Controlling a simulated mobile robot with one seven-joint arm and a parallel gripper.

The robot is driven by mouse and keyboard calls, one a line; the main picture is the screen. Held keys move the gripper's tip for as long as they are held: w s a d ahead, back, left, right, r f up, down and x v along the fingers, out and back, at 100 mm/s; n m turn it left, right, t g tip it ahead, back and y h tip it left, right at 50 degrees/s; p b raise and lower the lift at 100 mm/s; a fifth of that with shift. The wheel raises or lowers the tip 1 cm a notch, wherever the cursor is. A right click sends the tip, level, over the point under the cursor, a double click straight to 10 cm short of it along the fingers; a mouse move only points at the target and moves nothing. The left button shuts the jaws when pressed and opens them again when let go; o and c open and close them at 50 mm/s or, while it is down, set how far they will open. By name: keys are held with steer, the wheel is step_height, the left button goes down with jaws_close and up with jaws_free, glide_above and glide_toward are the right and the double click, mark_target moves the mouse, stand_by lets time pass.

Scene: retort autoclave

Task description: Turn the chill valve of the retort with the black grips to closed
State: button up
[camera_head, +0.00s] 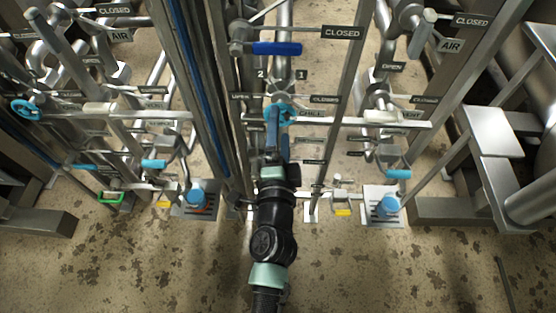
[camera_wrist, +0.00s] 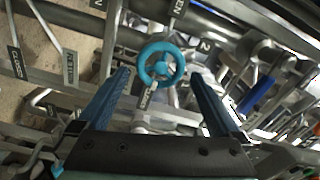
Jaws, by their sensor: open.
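A cyan handwheel (camera_head: 288,112) sits on the middle pipe stand beside a CHILL label (camera_head: 311,113). In the wrist view the handwheel (camera_wrist: 161,64) shows as a ring with a hub, a little beyond my fingertips. My gripper (camera_head: 275,119) reaches up to it from below in the head view and partly covers it. In the wrist view my gripper (camera_wrist: 160,74) is open, its two blue fingers to either side of the wheel's line, with nothing between them. I cannot make out black grips on this stand.
A blue lever (camera_head: 277,48) with a CLOSED plate (camera_head: 342,32) sits above the wheel. Another cyan wheel (camera_head: 27,109) is on the left stand. Steel posts and pipes crowd both sides. The floor (camera_head: 150,265) in front is clear.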

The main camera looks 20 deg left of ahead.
steer(key=b+v, duration=0.1)
steer(key=v, duration=0.7)
steer(key=shift+s+b, duration=0.4)
steer(key=shift+d, duration=0.15)
steer(key=w+d+r+n+t+y, duration=0.1)
steer(key=w+r+n+t, duration=0.2)
steer(key=r, duration=0.9)
steer(key=w+r+n+t, duration=0.1)
steer(key=w+r+n, duration=0.25)
steer(key=r, duration=0.85)
steer(key=s+d+r+n+t+h, duration=0.2)
steer(key=s+d+r, duration=0.15)
steer(key=r, duration=0.55)
steer(key=s+d+r+n+t+h, duration=0.1)
steer(key=s+d+r+t+h, duration=0.2)
steer(key=r, duration=0.5)
steer(key=s+d+r+n+t+h, duration=0.15)
steer(key=d+r, duration=0.25)
steer(key=r, duration=0.5)
step_height(320, 180, up, 30)
steer(key=p, duration=2.9)
steer(key=shift+d+f+h, duration=0.15)
steer(key=shift+d+h, duration=0.1)
steer(key=shift+h, duration=0.1)
